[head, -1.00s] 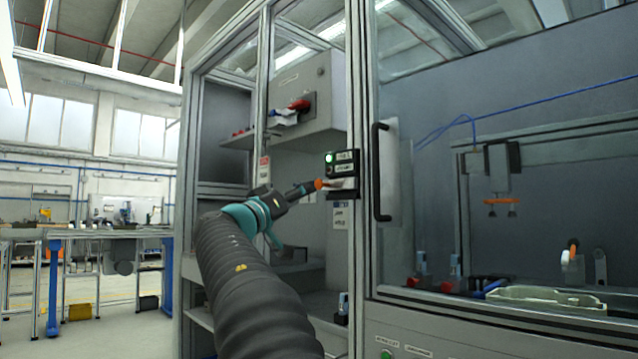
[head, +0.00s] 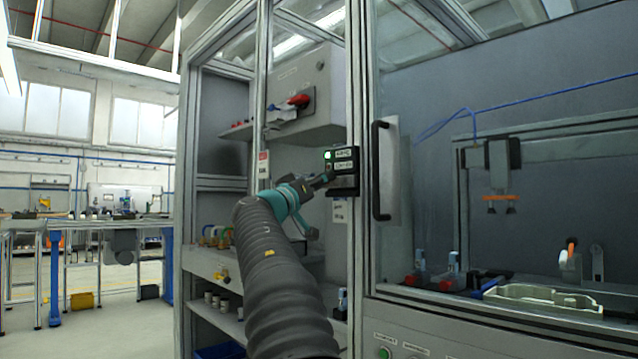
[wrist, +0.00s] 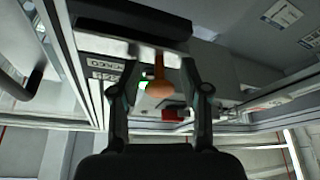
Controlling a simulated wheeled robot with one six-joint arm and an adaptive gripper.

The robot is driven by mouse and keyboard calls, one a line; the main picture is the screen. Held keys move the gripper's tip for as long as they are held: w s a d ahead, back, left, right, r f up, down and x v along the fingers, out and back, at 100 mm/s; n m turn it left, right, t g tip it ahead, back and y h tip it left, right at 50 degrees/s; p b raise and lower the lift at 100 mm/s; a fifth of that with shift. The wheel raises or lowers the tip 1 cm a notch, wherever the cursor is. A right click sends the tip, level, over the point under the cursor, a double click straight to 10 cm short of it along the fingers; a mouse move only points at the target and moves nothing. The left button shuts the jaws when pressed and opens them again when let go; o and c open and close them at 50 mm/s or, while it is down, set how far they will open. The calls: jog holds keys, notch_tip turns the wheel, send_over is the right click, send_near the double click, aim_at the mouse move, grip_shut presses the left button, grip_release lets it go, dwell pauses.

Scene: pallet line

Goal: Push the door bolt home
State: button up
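The door bolt shows an orange knob (wrist: 158,85) in the wrist view, on a stem below a dark block. My gripper (wrist: 160,70) has its two fingers apart, one on each side of the knob, with gaps to both. In the head view my gripper (head: 319,182) is at the black lock unit (head: 345,158) on the door post. The lock unit has a lit green lamp and white labels. The knob is hidden there behind my gripper, so how far the bolt is in cannot be told.
A black door handle (head: 381,172) stands just right of the lock unit. A grey cabinet with a red switch (head: 299,101) hangs behind on the left. A shelf with small parts (head: 216,236) lies lower left. A tray (head: 540,298) sits inside the cell at right.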

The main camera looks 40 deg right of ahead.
aim_at(340, 177)
grip_shut()
jog(key=shift+s, duration=0.1)
jog(key=s+b, duration=0.1)
jog(key=s, duration=0.1)
jog(key=s+b, duration=0.1)
jog(key=b, duration=0.1)
jog(key=shift+s+d+f+b, duration=0.2)
jog(key=shift+s+b, duration=0.1)
jog(key=shift+s, duration=0.1)
jog(key=shift+s+r, duration=0.15)
jog(key=shift+s, duration=0.05)
jog(key=shift+o, duration=1.9)
grip_release()
jog(key=shift+s, duration=0.15)
